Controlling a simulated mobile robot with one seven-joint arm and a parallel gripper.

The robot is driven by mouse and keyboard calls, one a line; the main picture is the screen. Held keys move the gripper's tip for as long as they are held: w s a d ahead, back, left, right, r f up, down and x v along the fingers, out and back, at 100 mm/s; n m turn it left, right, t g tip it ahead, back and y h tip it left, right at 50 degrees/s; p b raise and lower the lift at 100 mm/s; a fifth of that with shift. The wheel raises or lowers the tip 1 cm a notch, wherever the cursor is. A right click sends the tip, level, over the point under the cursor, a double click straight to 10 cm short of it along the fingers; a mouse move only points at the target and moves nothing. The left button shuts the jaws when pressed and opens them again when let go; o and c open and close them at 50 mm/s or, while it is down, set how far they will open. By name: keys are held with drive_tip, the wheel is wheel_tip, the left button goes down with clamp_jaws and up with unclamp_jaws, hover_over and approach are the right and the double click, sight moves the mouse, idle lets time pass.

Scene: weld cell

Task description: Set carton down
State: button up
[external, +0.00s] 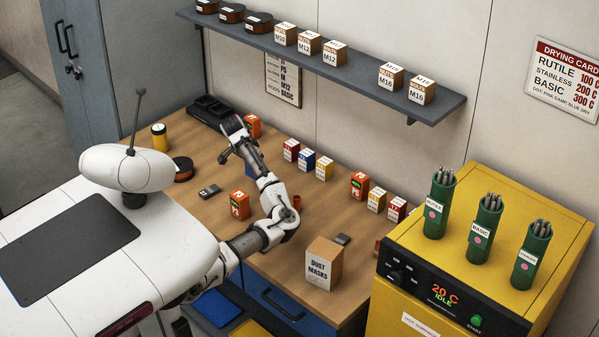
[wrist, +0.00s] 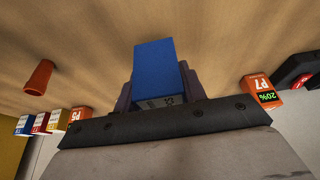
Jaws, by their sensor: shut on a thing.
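A blue carton (wrist: 155,68) is between the two dark fingers of my gripper (wrist: 163,88) in the wrist view. The fingers are shut on its two sides, and its printed face is partly hidden close to the palm. In the external view my gripper (external: 238,148) is over the rear left part of the workbench (external: 215,215). There the arm hides most of the held carton; only a small blue patch shows beside the wrist. I cannot tell whether the carton touches the bench.
An orange carton (external: 239,205) and a dark meter (external: 209,191) stand nearby. Another orange carton (external: 253,126) is behind my gripper. Red, blue and yellow cartons (external: 307,160) line the wall side. A dust masks box (external: 322,264) is at the front.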

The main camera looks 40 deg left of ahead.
drive_tip(key=shift+f+p, duration=0.45)
drive_tip(key=shift+f, duration=1.7)
drive_tip(key=shift+f, duration=0.1)
drive_tip(key=o, duration=1)
drive_tip(key=shift+f, duration=0.1)
drive_tip(key=b+v, duration=0.2)
drive_tip(key=v, duration=1)
drive_tip(key=shift+r, duration=0.25)
